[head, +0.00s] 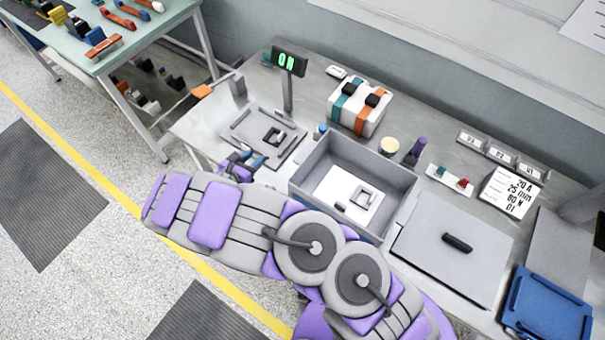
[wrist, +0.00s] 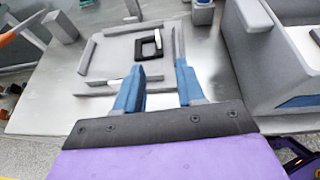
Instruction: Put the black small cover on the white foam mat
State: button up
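A small black square piece, which looks like the black small cover (head: 274,136), sits on a grey plate with raised rails (head: 246,126). In the wrist view the cover (wrist: 149,46) looks like a dark square with a lighter middle, ahead of my fingertips. My gripper (head: 240,163) is at the plate's near edge. In the wrist view my gripper (wrist: 158,82) has its two blue fingers wide apart with nothing between them. The white foam mat (head: 329,186) lies inside a grey open box, with a grey square piece and a small black piece on it.
The grey box's wall (head: 305,160) stands right of the plate. A display on a post (head: 289,63) rises behind the plate.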

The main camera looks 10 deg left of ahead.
jog(key=w+d+r+m+g+h, duration=0.2)
jog(key=w+d+r+m+h, duration=0.15)
jog(key=d+r, duration=0.35)
jog(key=w+d+r+m+g+h, duration=0.1)
jog(key=w+d+r+m+h, duration=0.15)
jog(key=d+r+m, duration=0.55)
jog(key=s+d+r+m+g, duration=0.2)
jog(key=d+r+g, duration=0.1)
jog(key=d, duration=0.6)
jog(key=s+d+r+m+g, duration=0.2)
jog(key=d+r+m+g, duration=0.1)
jog(key=d, duration=0.6)
jog(key=s+d+r+m+g+y, duration=0.2)
jog(key=s+d+r+m+g, duration=0.1)
jog(key=s+d+m, duration=0.4)
jog(key=s+d+r+m+g+y, duration=0.2)
jog(key=s+d+r, duration=0.15)
jog(key=s, duration=0.55)
jog(key=s+a+m+y, duration=0.3)
jog(key=s+m+y, duration=0.3)
jog(key=s, duration=0.8)
jog(key=shift+r+m+g, duration=0.3)
jog(key=shift+r+m, duration=0.05)
jog(key=shift+r, duration=0.1)
jog(key=shift+s+a, duration=0.15)
jog(key=shift+s, duration=0.1)
jog(key=shift+c, duration=0.8)
